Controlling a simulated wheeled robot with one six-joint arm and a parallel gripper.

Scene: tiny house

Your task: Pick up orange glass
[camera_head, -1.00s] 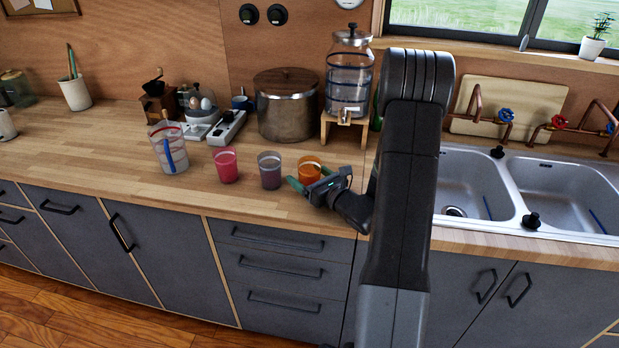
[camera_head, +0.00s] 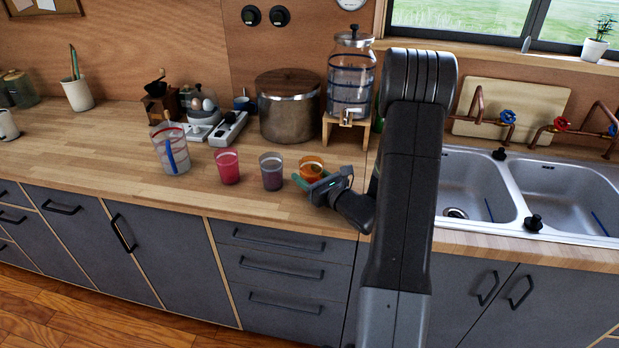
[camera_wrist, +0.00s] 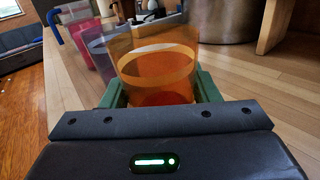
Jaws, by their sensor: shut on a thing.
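The orange glass (camera_head: 312,166) stands upright on the wooden counter, at the right end of a row of glasses. My gripper (camera_head: 308,180) reaches it from the front right, low on the glass. In the wrist view the orange glass (camera_wrist: 156,66) sits between the green fingers of my gripper (camera_wrist: 160,92), which are shut on its sides. Its base is hidden behind the gripper body. I cannot tell any gap between the glass and the counter.
A greyish-purple glass (camera_head: 271,171) stands close on the left, then a pink glass (camera_head: 227,167) and a clear pitcher (camera_head: 171,150). A metal pot (camera_head: 289,112) and a water dispenser (camera_head: 350,85) on a wooden stand (camera_head: 359,132) are behind. The sink (camera_head: 470,185) is right.

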